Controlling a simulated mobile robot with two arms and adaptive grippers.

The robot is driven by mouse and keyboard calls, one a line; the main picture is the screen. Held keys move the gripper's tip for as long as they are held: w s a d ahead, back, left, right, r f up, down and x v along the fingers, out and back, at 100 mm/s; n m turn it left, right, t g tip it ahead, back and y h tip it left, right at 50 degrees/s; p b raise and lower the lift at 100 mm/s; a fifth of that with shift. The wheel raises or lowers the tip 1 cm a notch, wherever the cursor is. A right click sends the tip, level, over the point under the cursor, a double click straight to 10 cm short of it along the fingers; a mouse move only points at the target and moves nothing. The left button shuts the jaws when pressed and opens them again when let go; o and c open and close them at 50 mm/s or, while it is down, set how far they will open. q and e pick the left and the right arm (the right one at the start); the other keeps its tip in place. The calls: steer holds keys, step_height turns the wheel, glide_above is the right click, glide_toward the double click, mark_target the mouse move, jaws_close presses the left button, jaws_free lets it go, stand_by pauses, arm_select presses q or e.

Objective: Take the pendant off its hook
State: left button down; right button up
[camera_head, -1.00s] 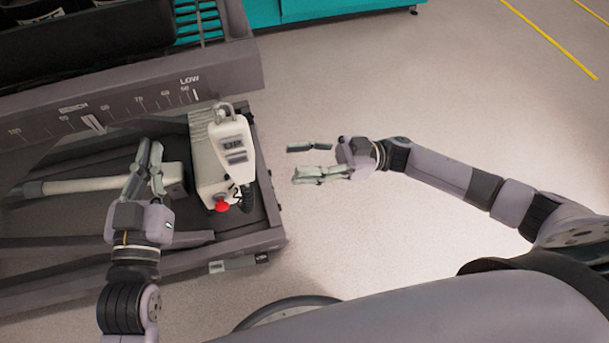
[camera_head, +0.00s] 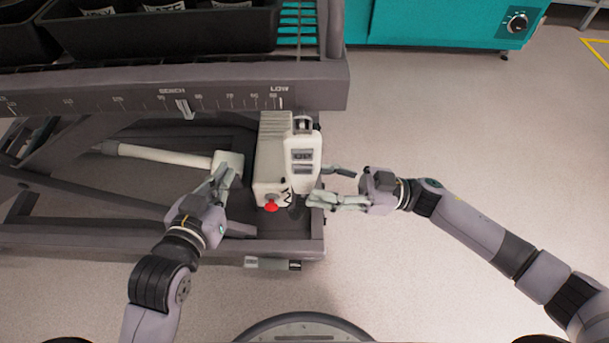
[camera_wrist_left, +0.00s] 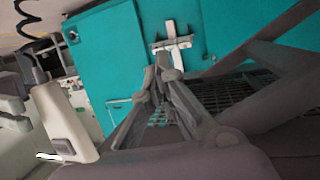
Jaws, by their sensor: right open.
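The pendant (camera_head: 303,158) is a white hand unit with dark panels on its face. It hangs upright at the front of a pale control box (camera_head: 271,160), with its hook (camera_head: 302,124) at its top. My right gripper (camera_head: 332,184) is open, just right of the pendant's lower half, fingers pointing left towards it. Whether they touch it is unclear. My left gripper (camera_head: 222,178) is left of the box, in front of a white block on a bar; its fingers look close together, their gap unclear. In the left wrist view its fingers (camera_wrist_left: 162,75) point away from the camera.
The grey bench beam (camera_head: 225,88) with a scale runs above the box, with black trays (camera_head: 160,35) over it. A red knob (camera_head: 271,207) sits low on the box. The lower frame rail (camera_head: 200,248) lies in front. Clear floor (camera_head: 450,130) is to the right.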

mark_target(304, 181)
steer(key=p+x, duration=0.1)
steer(key=x, duration=0.1)
steer(key=shift+a+r, duration=0.15)
steer(key=shift+a, duration=0.25)
arm_select(q)
steer(key=s+a+f+g+y, duration=0.1)
steer(key=s+a+f+g, duration=0.1)
steer(key=s+f+g, duration=0.2)
steer(key=shift+s+f, duration=0.15)
steer(key=shift+f, duration=0.85)
arm_select(e)
steer(key=shift+a, duration=0.35)
jaws_close()
steer(key=shift+r, duration=0.1)
